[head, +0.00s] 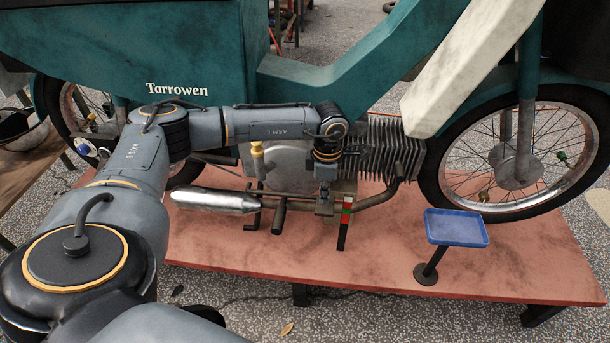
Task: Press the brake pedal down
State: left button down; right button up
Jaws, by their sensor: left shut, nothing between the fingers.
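A green motorbike (330,75) marked "Tarrowen" stands on a reddish platform. My left arm reaches across its side, and my left gripper (324,208) points down low beside the engine, shut and empty. A dark foot peg (280,214) sticks out to the left of the gripper. My right gripper is not in view.
A silver exhaust silencer (215,201) runs low on the left, with its pipe rising on the right to the finned engine (382,150). A blue tray on a stand (457,228) is at the right of the platform (380,270). The platform's front is mostly clear.

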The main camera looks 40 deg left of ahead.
aim_at(324, 206)
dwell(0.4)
pick_arm(q)
jog(key=shift+f+b, duration=0.9)
jog(key=shift+f, duration=0.55)
jog(key=shift+f+b, duration=0.85)
jog(key=shift+f, duration=0.45)
jog(key=shift+f+b, duration=0.4)
jog(key=shift+f, duration=0.3)
jog(key=shift+s+f+b, duration=0.1)
jog(key=shift+f+b, duration=0.2)
jog(key=shift+f, duration=0.15)
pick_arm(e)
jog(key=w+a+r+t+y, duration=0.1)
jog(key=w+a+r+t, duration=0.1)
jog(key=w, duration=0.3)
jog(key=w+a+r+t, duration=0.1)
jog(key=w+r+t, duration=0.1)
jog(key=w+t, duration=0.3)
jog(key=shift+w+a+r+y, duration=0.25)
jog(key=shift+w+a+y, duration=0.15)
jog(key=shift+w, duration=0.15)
pick_arm(q)
jog(key=shift+s+f, duration=0.15)
jog(key=shift+s, duration=0.05)
dwell(0.8)
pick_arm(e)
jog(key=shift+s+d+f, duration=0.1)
